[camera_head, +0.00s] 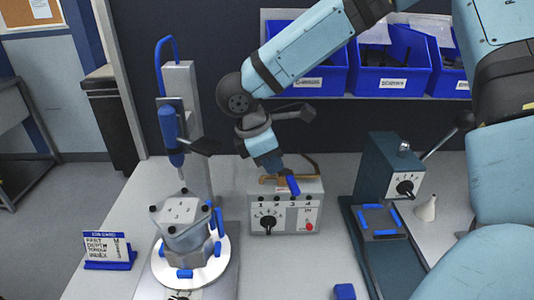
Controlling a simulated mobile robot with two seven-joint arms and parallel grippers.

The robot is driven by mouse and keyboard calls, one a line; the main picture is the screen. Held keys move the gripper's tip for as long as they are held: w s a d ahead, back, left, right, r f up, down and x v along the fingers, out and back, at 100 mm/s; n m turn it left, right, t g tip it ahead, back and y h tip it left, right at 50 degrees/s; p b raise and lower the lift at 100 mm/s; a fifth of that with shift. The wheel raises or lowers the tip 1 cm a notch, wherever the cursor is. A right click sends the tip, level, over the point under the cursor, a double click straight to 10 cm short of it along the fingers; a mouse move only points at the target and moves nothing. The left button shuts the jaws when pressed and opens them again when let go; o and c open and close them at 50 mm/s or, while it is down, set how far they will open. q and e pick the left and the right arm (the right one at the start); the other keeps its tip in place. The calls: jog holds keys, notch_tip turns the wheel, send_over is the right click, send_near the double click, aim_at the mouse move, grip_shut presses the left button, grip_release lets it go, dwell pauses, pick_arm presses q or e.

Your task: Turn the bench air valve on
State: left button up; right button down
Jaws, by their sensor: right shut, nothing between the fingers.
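A control box (286,214) with a numbered dial (268,222) and a red button stands at the back middle of the bench. Brass-coloured piping (307,161) shows at its top, and a blue lever (293,185) slants down over its upper front edge. I take the lever and brass part to be the air valve; most of it is hidden behind my gripper. My right gripper (272,168) comes down from above, shut and empty, with its tips right at the lever's upper end. I cannot tell whether they touch. My left gripper is not in view.
A housing (182,222) sits on a white round plate (218,262) at left, under a hanging blue driver (170,126). A dark green press (389,170) stands at right. Blue bins (392,80) line the shelf behind. A small blue block (344,291) lies in front.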

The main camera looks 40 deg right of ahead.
aim_at(290, 180)
jog(key=x, duration=0.5)
dwell(0.3)
